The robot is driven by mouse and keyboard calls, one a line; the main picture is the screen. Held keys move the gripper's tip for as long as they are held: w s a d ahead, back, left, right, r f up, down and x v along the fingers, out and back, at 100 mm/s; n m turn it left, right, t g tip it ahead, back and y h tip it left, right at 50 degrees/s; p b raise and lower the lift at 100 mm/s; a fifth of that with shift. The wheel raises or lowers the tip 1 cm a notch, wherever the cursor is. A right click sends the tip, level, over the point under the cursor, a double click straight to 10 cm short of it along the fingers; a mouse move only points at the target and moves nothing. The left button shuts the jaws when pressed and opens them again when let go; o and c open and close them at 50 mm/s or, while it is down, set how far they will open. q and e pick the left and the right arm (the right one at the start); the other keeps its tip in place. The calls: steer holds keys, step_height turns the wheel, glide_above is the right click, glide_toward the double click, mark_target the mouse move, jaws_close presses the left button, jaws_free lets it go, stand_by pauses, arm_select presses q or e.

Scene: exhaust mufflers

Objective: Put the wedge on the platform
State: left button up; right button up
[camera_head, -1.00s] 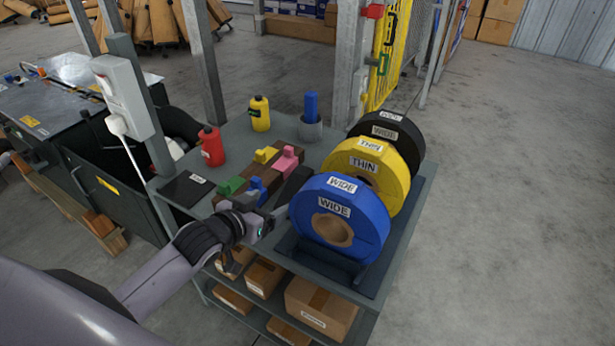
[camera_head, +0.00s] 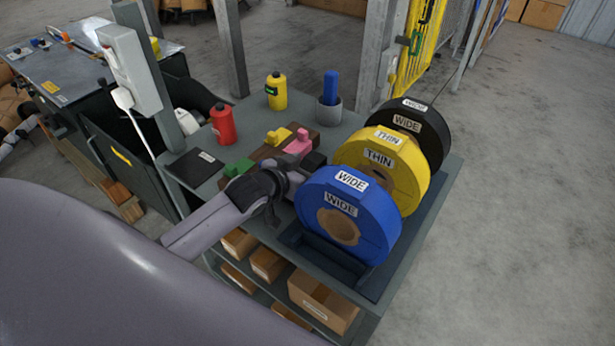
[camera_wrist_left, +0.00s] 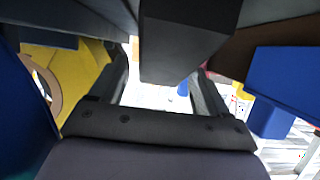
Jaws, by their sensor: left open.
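A dark block (camera_head: 314,160), likely the wedge, is beside the yellow tape roll in the head view, partly hidden by my left gripper. In the left wrist view a dark grey angular block (camera_wrist_left: 185,45) is between the two spread fingers. My left gripper (camera_head: 292,178) is open around or right by it; I cannot tell if the fingers touch it. A flat black plate with a white label (camera_head: 195,168), possibly the platform, lies at the table's left corner. My right gripper is not in view.
Blue (camera_head: 375,235), yellow (camera_head: 412,165) and black (camera_head: 435,130) rolls stand in a rack on the right. Green (camera_head: 238,168), yellow (camera_head: 279,136) and pink (camera_head: 299,143) blocks sit on a brown holder. Red (camera_head: 222,125) and yellow (camera_head: 277,92) bottles stand behind.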

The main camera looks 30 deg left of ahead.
arm_select(q)
steer(key=shift+x, duration=1.1)
steer(key=shift+c, duration=0.3)
steer(key=c, duration=1.2)
steer(key=shift+r, duration=0.15)
